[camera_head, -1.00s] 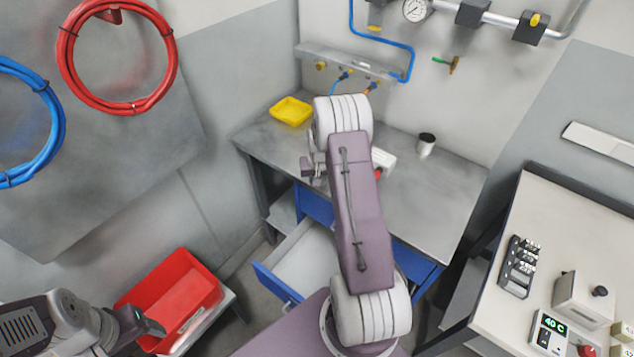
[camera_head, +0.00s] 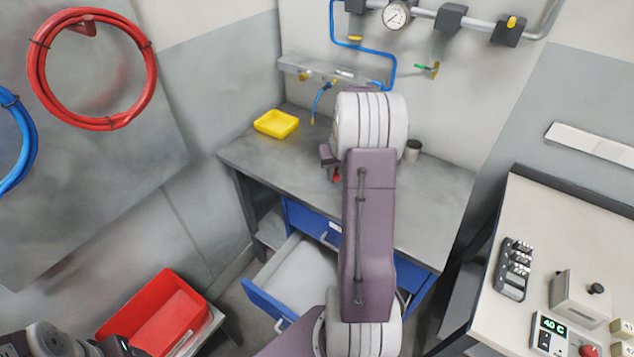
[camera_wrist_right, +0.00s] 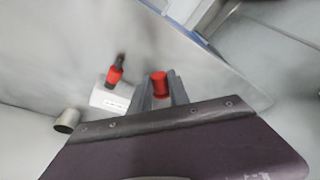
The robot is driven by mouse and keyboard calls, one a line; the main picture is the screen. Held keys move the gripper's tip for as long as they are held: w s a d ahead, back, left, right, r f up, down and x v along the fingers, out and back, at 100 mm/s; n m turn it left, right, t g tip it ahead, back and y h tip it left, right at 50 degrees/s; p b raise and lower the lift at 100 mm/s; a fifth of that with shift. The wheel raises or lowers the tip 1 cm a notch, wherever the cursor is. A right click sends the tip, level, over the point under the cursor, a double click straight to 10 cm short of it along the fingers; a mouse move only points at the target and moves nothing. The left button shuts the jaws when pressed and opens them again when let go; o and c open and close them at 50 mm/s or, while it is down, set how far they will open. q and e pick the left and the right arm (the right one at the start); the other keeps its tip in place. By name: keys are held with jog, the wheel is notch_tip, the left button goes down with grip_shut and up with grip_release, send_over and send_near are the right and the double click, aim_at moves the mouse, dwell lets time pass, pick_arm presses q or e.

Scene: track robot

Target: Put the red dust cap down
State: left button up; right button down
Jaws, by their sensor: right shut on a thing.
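The red dust cap (camera_wrist_right: 159,84) is between the two grey fingers of my right gripper (camera_wrist_right: 161,92) in the right wrist view. The fingers are shut on it. In the head view the right gripper (camera_head: 331,162) is over the workbench, left of my arm, with a bit of red cap (camera_head: 336,178) below it. The cap appears above the grey benchtop (camera_head: 250,153); the exact gap cannot be told. My left gripper (camera_head: 128,347) shows only partly at the bottom left, and its jaws cannot be made out.
A yellow tray (camera_head: 277,124) stands at the bench's back left. A metal cup (camera_head: 413,150) is right of my arm. A white block (camera_wrist_right: 108,98) and a red-and-black item (camera_wrist_right: 115,71) are near the cap. A blue drawer (camera_head: 279,307) is open below. A red bin (camera_head: 190,315) is at lower left.

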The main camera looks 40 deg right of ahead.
jog(key=shift+s+d+r, duration=0.6)
jog(key=shift+s+r, duration=0.05)
jog(key=shift+s, duration=0.05)
